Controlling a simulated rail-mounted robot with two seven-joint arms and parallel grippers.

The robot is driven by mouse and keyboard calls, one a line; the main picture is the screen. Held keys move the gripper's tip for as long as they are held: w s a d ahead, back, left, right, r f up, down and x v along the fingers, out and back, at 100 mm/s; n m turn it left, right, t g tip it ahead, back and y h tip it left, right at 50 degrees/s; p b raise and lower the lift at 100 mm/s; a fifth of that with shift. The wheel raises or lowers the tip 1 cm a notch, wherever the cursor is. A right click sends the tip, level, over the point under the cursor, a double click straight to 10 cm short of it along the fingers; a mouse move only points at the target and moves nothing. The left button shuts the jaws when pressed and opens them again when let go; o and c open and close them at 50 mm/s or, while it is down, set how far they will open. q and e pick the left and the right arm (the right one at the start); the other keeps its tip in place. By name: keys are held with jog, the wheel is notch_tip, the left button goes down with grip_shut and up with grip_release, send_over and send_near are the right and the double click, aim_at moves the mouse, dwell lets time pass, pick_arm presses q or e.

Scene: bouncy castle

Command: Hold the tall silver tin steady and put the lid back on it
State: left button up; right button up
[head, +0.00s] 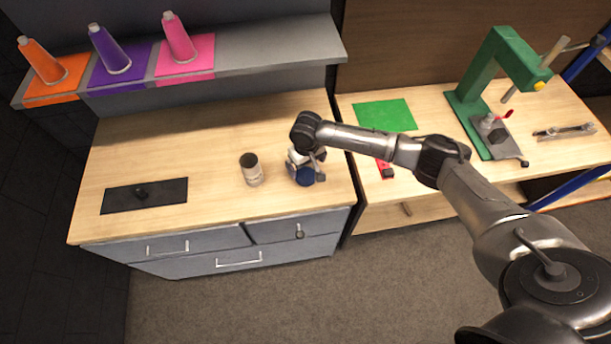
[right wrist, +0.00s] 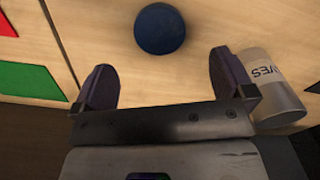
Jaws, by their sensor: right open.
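The tall silver tin (head: 254,175) stands upright on the wooden worktop, with a dark round top; I cannot tell whether that is its open mouth. In the right wrist view the tin (right wrist: 268,82) shows at the right with the letters "VES", just outside one finger. A round dark-blue lid (head: 304,177) lies on the worktop to the right of the tin. The lid (right wrist: 160,28) also shows whole in the right wrist view, ahead of the fingers. My right gripper (right wrist: 165,68) is open and empty, over the worktop near the lid. My left gripper is not in view.
A black mat (head: 115,200) with a small dark object lies at the left. A shelf (head: 260,45) with orange, purple and pink cones runs behind. A green sheet (head: 385,114) and a green press (head: 490,85) are on the right bench.

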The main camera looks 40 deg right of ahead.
aim_at(306, 176)
jog(key=shift+f, duration=1.4)
jog(key=shift+w+d+f, duration=0.15)
jog(key=shift+f, duration=2.4)
jog(key=shift+c, duration=0.4)
jog(key=c, duration=0.8)
jog(key=shift+r, duration=0.1)
